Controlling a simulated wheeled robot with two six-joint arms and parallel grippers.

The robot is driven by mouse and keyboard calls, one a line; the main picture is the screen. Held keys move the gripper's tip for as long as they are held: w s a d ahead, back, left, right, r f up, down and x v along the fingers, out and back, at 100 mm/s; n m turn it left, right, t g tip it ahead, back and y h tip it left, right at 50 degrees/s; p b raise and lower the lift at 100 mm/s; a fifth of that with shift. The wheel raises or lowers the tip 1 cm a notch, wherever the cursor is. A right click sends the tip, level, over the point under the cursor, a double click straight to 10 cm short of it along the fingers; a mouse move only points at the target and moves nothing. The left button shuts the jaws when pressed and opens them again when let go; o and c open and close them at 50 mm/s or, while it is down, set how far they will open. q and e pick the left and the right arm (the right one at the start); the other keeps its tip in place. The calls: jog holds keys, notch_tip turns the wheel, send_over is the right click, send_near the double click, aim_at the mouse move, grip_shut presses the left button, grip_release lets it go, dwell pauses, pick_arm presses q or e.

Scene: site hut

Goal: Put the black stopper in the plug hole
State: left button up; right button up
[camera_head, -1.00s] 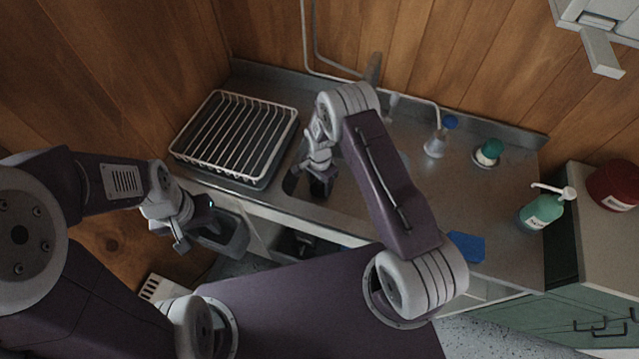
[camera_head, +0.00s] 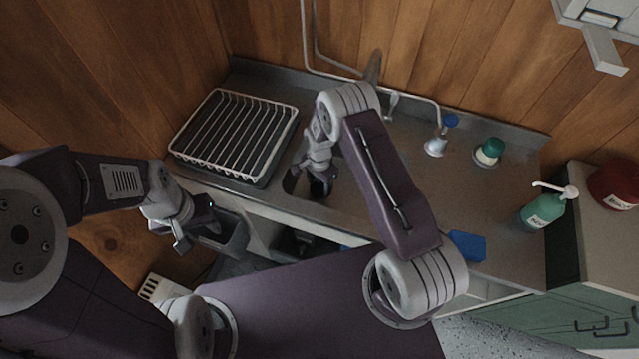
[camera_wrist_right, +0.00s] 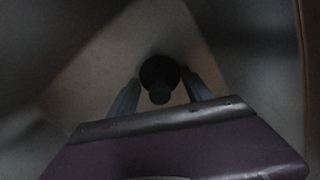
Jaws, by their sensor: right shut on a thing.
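The black stopper (camera_wrist_right: 159,72) is a dark round disc with a small knob, seen in the right wrist view between the fingers of my right gripper (camera_wrist_right: 160,97). That gripper is shut on it. In the head view my right gripper (camera_head: 319,187) reaches down into the sink basin (camera_head: 291,182), and its own wrist and fingers cover much of the basin. The plug hole cannot be made out in either view; the stopper or gripper may hide it. My left gripper (camera_head: 195,224) is open and empty, in front of the counter at the left.
A wire dish rack (camera_head: 236,134) stands left of the basin. A tap (camera_head: 391,104), a white-and-blue item (camera_head: 438,143), a green-capped item (camera_head: 489,151), a green pump bottle (camera_head: 543,209) and a blue sponge (camera_head: 467,246) are to the right. A grey bin (camera_head: 236,238) is near my left gripper.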

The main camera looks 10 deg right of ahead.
jog(key=shift+f, duration=0.15)
jog(key=o, duration=1.5)
jog(key=shift+o, duration=0.2)
notch_tip(320, 180, up, 12)
jog(key=p, duration=0.9)
